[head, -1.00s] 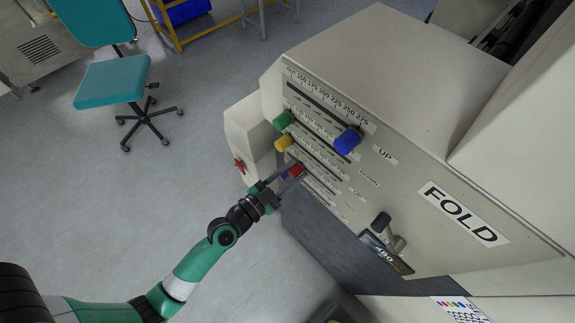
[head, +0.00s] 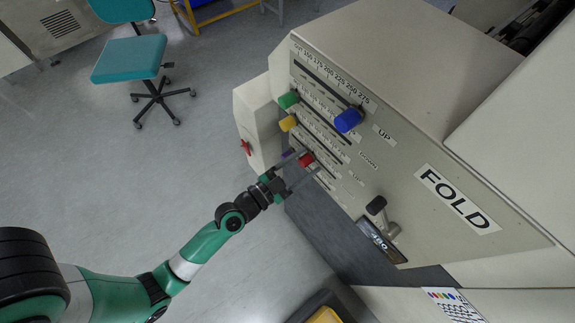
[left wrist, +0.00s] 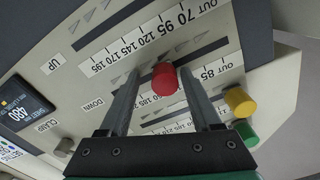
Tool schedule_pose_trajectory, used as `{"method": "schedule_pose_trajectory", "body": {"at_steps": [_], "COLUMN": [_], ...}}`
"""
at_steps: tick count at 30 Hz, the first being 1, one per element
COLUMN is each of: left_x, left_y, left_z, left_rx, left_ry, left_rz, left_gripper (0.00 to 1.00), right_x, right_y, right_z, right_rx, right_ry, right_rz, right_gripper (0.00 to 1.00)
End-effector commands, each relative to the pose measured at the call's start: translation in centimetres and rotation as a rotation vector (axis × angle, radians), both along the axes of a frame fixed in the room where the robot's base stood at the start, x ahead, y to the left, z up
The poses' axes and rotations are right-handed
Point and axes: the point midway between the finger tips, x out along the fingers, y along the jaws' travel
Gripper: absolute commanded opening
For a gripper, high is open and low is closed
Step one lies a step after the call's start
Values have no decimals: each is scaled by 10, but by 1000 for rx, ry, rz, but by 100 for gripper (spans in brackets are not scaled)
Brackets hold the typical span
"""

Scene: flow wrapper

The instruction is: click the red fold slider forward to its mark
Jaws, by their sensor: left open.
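The red fold slider knob (head: 306,160) sits on a scale slot in the lower part of the cream panel. My left gripper (head: 311,162) reaches it from the lower left and is open. In the left wrist view the red knob (left wrist: 165,79) stands between the two spread fingers (left wrist: 159,78), with a visible gap on each side, nearer the right finger. Contact with the knob cannot be made out. The number scale beside the slot is partly hidden by the fingers, and I cannot tell which mark is the target. My right gripper is not in view.
Other sliders share the panel: green (head: 288,100), yellow (head: 288,123), purple (head: 287,154) close to the left finger, and blue (head: 348,120). A black-handled clamp lever (head: 377,206) and a counter display (head: 380,239) lie to the right. Open floor lies left.

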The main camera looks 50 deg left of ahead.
Motion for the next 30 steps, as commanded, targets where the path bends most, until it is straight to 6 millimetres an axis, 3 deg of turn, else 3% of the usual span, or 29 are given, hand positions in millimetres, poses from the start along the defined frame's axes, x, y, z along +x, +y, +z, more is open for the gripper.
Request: {"method": "schedule_pose_trajectory", "body": {"at_steps": [5,12,18,30], "left_x": [-21,-78,-110,-115], "left_y": [0,-1,-3,-4], "left_z": [-4,-8,-4,0], "left_rx": [-1,-1,0,1], "left_ry": [3,2,1,-1], "left_rz": [1,4,4,0], "left_gripper": [65,65,65,65], "right_x": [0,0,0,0], "right_y": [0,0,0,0], "right_z": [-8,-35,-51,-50], "right_rx": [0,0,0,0], "right_ry": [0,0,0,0], "right_rz": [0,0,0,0], "right_gripper": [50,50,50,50]}}
